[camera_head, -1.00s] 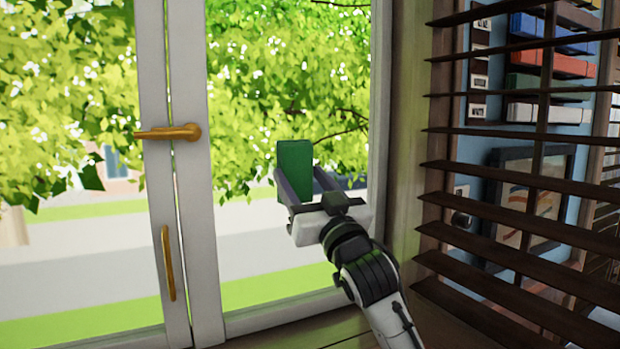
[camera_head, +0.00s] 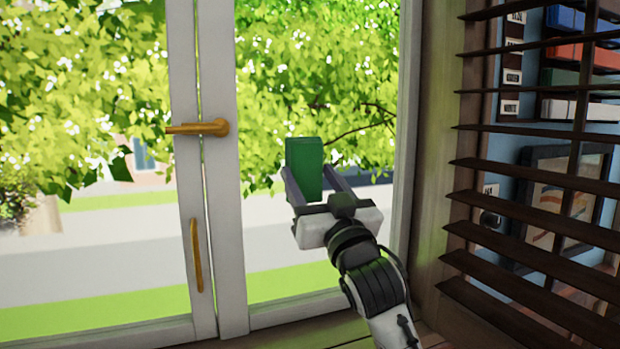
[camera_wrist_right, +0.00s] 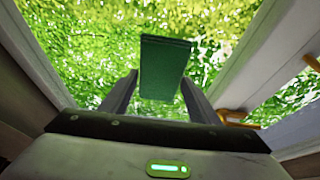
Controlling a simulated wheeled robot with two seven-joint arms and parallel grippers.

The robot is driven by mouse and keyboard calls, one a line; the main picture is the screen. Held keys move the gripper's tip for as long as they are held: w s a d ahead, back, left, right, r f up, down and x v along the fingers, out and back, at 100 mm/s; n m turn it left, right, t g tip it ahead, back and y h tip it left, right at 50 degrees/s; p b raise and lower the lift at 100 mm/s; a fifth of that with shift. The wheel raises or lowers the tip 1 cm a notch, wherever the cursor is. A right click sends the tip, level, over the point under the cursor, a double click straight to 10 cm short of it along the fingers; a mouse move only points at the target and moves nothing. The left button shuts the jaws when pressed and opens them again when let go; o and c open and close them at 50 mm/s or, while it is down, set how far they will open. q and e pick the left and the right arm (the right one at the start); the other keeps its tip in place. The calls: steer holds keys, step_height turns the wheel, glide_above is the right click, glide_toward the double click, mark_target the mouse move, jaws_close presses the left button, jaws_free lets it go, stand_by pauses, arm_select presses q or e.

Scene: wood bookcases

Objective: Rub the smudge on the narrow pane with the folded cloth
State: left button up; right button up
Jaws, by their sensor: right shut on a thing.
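The folded cloth (camera_head: 305,168) is a dark green upright block. My right gripper (camera_head: 309,178) is shut on it and holds it up before the right-hand window pane (camera_head: 270,225), which looks like the narrow pane. The cloth stands out between the fingers in the right wrist view (camera_wrist_right: 165,68), with foliage behind it. I cannot tell whether it touches the glass. I see no clear smudge; bright leaves and the cloth itself may hide it. My left gripper is not in view.
A white window frame (camera_head: 222,220) with a brass lever handle (camera_head: 200,128) and a brass pull (camera_head: 196,255) stands left of the cloth. Dark slatted blinds (camera_head: 530,210) stand close on the right, before shelves and a framed picture (camera_head: 562,195).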

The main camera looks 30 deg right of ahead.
steer(key=shift+s+a, duration=0.2)
steer(key=shift+s, duration=0.65)
steer(key=shift+s+a, duration=0.2)
steer(key=shift+s, duration=0.6)
steer(key=shift+s+a, duration=0.2)
steer(key=shift+s, duration=0.65)
steer(key=shift+s, duration=0.1)
steer(key=shift+s+a, duration=0.2)
steer(key=shift+s, duration=0.5)
steer(key=shift+s+a, duration=0.15)
steer(key=shift+s, duration=0.5)
